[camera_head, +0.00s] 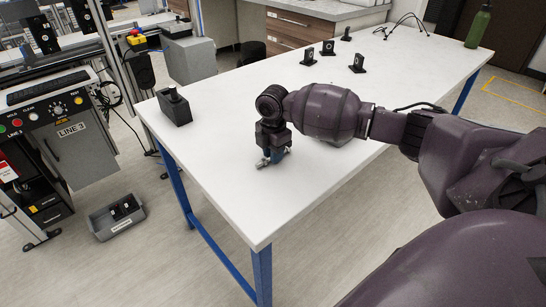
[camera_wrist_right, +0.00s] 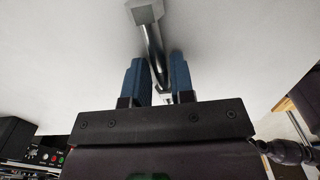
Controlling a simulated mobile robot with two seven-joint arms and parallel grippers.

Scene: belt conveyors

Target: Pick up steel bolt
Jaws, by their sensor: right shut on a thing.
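The steel bolt (camera_wrist_right: 150,42) is a shiny metal rod with a faceted head. In the right wrist view it lies between the two blue fingers of my right gripper (camera_wrist_right: 159,72), its head sticking out beyond the fingertips. In the head view my right gripper (camera_head: 272,157) points down at the white table (camera_head: 225,130), shut on the bolt, and a bit of the bolt (camera_head: 262,162) shows at the left of the fingers. The bolt is at or very near the table top; I cannot tell whether it touches. My left gripper is not in view.
A black box (camera_head: 175,110) stands at the table's left end. Several small black parts (camera_head: 357,64), thin cables (camera_head: 400,27) and a green bottle (camera_head: 478,28) are farther back. A grey bin (camera_head: 117,216) sits on the floor by a control station (camera_head: 65,125). The table around my gripper is clear.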

